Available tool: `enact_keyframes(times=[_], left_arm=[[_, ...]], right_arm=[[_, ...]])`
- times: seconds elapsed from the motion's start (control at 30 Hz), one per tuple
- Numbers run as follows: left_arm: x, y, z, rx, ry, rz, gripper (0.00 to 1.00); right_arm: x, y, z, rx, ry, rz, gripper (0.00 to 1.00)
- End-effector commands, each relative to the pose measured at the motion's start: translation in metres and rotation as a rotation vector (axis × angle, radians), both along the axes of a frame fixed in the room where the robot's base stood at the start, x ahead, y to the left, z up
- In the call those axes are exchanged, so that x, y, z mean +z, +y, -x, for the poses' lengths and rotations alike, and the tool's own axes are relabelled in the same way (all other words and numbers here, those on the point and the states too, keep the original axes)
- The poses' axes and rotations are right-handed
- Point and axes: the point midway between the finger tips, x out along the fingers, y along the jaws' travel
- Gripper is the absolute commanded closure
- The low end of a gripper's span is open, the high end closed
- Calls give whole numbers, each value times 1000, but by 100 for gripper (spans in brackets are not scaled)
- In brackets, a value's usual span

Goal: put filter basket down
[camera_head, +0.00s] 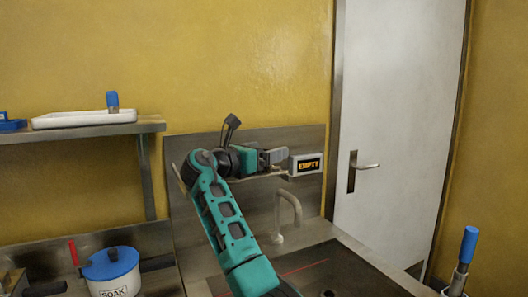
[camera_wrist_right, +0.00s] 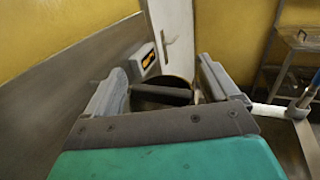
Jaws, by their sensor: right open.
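My right gripper (camera_head: 274,158) is at the wall ledge beside the small "EMPTY" sign (camera_head: 307,165), above and left of the sink tap. In the right wrist view its two fingers (camera_wrist_right: 160,80) stand apart. A dark bar (camera_wrist_right: 160,94) lies between them, in front of a dark rounded thing. This looks like the handle of the filter basket, but I cannot tell for sure. In the head view the gripper hides whatever is there. My left gripper is out of view.
The ledge (camera_head: 262,177) runs along the steel backsplash (camera_head: 285,140). The tap (camera_head: 290,208) rises below right, over the sink (camera_head: 310,270). A blue-lidded "SOAK" pot (camera_head: 110,266) stands at lower left. A wall shelf (camera_head: 70,133) holds a white tray (camera_head: 83,119).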

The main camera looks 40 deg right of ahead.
Motion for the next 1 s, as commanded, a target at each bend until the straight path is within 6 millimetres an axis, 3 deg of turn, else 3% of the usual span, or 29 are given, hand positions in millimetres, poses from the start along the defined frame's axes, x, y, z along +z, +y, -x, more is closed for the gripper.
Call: enact_keyframes(times=[0.23,0.7,1.0], left_arm=[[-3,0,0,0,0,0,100],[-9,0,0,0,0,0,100],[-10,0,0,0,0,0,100]], right_arm=[[3,7,0,2,-1,1,12],[2,100,8,3,-1,-1,12],[3,120,11,0,-1,0,12]])
